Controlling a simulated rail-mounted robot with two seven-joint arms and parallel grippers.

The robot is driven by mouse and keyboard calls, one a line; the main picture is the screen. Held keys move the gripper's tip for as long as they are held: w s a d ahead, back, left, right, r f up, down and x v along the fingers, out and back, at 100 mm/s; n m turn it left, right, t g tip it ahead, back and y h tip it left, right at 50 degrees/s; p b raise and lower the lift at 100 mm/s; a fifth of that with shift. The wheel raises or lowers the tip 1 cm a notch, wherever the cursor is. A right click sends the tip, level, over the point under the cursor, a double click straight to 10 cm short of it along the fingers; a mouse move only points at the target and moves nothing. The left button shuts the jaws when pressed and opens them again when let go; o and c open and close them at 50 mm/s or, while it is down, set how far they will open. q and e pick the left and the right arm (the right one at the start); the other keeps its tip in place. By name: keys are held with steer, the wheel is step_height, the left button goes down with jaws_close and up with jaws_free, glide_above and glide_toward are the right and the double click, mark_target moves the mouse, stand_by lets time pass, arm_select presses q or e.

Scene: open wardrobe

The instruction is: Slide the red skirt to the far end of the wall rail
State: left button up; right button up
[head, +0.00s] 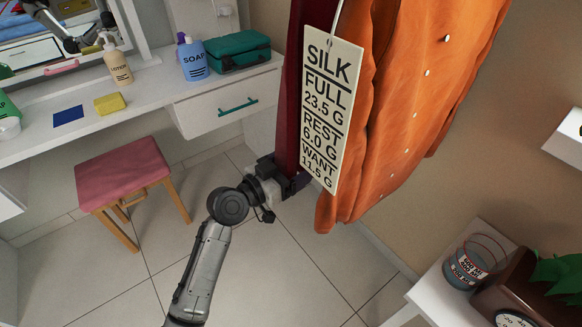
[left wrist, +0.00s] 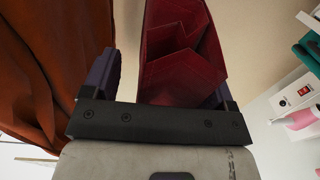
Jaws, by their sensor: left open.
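The red skirt (head: 290,95) hangs as a narrow dark red strip, partly behind a white SILK tag (head: 331,108). In the left wrist view the folded red skirt (left wrist: 182,50) shows between the two purple fingers, nearer the right one. My left gripper (head: 297,181) is open at the lower part of the skirt. I cannot tell whether either finger touches the cloth. The wall rail and the skirt's hanger are out of view. My right gripper is not in view.
An orange buttoned garment (head: 412,95) hangs close to the right of the skirt. A white dressing table (head: 150,85) with bottles and a teal case (head: 238,52) stands at left. A pink stool (head: 122,173) is below it. A jar (head: 467,268) stands on a white surface at lower right.

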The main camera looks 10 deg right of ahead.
arm_select(q)
steer(key=p+v, duration=0.4)
steer(key=v, duration=1)
steer(key=shift+p, duration=0.4)
steer(key=shift+d, duration=0.1)
